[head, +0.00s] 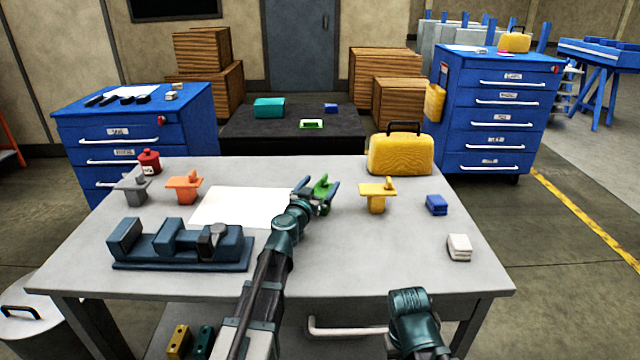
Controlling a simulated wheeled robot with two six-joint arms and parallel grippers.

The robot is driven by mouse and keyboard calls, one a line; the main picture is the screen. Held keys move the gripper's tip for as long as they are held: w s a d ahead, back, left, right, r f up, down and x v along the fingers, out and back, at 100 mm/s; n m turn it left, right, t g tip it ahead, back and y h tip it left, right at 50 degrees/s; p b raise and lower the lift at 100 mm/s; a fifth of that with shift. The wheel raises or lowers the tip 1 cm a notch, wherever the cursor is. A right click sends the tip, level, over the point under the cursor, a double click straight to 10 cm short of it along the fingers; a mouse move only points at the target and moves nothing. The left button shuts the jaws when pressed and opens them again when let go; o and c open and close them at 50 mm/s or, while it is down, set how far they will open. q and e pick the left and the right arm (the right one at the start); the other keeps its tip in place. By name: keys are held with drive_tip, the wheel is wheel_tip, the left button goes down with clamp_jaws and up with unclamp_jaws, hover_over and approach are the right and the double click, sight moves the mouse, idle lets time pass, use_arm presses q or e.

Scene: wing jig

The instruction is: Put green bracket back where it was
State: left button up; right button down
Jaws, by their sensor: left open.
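The green bracket (322,185) shows at the far middle of the grey table (340,265), just right of a white sheet. My left gripper (317,184) is at it, with its fingers open on either side of the bracket's upper part. The gripper and wrist hide the bracket's lower part, so I cannot tell whether it rests on the table. Of my right arm, only a link shows at the bottom edge; its gripper is out of view.
Grey (134,186), orange (184,186) and yellow (377,195) brackets stand on the table. A dark blue fixture (181,246) sits front left, a yellow case (400,156) at the back right. Blue (436,205) and white (459,247) blocks lie right. The front middle is clear.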

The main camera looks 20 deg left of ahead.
use_arm(q)
drive_tip(key=shift+s+d+r+p, duration=0.1)
drive_tip(key=shift+s+d+p, duration=0.1)
drive_tip(key=shift+s+p, duration=0.2)
drive_tip(key=s+a, duration=0.1)
drive_tip(key=s, duration=1)
drive_tip(key=shift+a, duration=0.4)
drive_tip(key=shift+r, duration=0.1)
